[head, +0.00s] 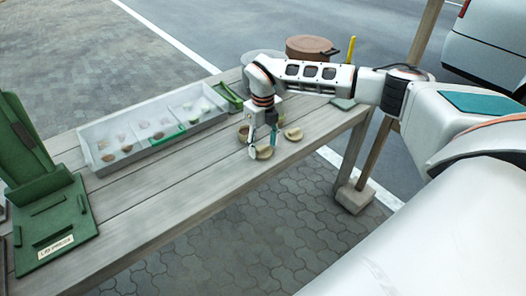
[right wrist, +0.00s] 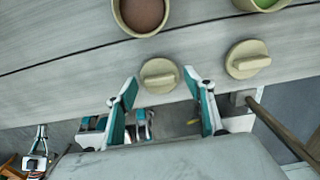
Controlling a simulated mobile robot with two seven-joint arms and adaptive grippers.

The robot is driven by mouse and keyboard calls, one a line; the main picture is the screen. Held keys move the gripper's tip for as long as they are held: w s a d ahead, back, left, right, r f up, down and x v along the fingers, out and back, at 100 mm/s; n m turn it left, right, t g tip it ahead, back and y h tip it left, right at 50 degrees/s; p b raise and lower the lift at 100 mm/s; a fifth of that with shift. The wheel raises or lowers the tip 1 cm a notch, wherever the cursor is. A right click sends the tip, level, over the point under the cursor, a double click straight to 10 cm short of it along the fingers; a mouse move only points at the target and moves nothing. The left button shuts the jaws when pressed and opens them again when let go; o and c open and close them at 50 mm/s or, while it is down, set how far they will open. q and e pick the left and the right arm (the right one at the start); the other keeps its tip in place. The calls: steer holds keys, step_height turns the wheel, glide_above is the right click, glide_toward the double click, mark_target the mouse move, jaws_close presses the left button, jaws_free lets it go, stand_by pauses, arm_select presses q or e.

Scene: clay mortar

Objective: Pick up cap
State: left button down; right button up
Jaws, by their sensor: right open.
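A beige round cap (right wrist: 160,75) with a raised bar handle lies on the wooden table near its front edge. In the right wrist view it sits just beyond and between the fingertips of my right gripper (right wrist: 160,80), which is open and empty. In the head view my right gripper (head: 263,146) points down at this cap (head: 264,153), partly covering it. A second, similar cap (right wrist: 248,59) lies to the right; it also shows in the head view (head: 293,133). My left gripper is not in the head view.
A clay pot with brown contents (right wrist: 143,14) and another with green contents (right wrist: 262,3) stand behind the caps. A white compartment tray (head: 150,135) and a green press (head: 50,210) stand to the left. A brown lidded pot (head: 310,48) stands at the back.

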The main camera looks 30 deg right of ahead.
steer(key=c, duration=0.8)
steer(key=shift+r, duration=0.1)
